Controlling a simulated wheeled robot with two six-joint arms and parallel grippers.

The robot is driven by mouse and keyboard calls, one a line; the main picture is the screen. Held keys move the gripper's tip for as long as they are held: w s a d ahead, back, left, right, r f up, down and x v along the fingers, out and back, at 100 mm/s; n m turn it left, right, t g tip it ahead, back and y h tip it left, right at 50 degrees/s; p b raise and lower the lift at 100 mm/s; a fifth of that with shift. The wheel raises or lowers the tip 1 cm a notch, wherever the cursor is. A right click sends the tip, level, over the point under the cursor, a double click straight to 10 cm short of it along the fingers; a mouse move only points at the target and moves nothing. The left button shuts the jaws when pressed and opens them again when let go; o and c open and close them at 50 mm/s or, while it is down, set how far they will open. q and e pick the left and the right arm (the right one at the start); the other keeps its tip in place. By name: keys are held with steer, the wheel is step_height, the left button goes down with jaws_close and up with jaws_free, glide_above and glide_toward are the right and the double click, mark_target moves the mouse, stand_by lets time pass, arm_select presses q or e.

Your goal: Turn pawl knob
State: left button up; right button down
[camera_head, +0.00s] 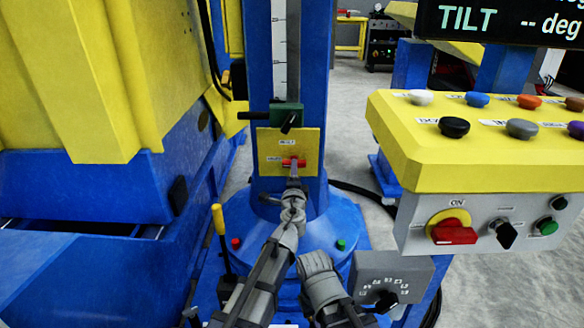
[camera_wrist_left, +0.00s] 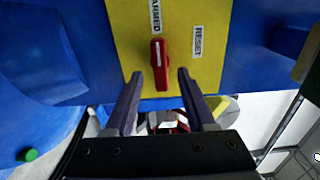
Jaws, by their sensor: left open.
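The pawl knob (camera_head: 293,163) is a red bar lying level on a yellow plate (camera_head: 307,142) on the blue column. In the left wrist view the red knob (camera_wrist_left: 160,66) lines up with the ARMED label (camera_wrist_left: 156,16); the RESET label (camera_wrist_left: 197,41) is off to its side. My left gripper (camera_head: 294,177) is just in front of the knob. In the wrist view its open fingers (camera_wrist_left: 160,80) lie on either side of the knob's near end, with gaps and no visible contact. My right arm shows at the bottom of the head view; its fingers are not visible.
A green block with a black lever (camera_head: 288,118) sits above the plate. A yellow control console (camera_head: 450,150) stands at the right, and a grey dial box (camera_head: 385,275) sits below it. A yellow-handled lever (camera_head: 218,220) stands left of my left arm.

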arm_select(q)
steer(key=w, duration=0.3)
steer(key=shift+c, duration=0.2)
jaws_close()
stand_by(0.3)
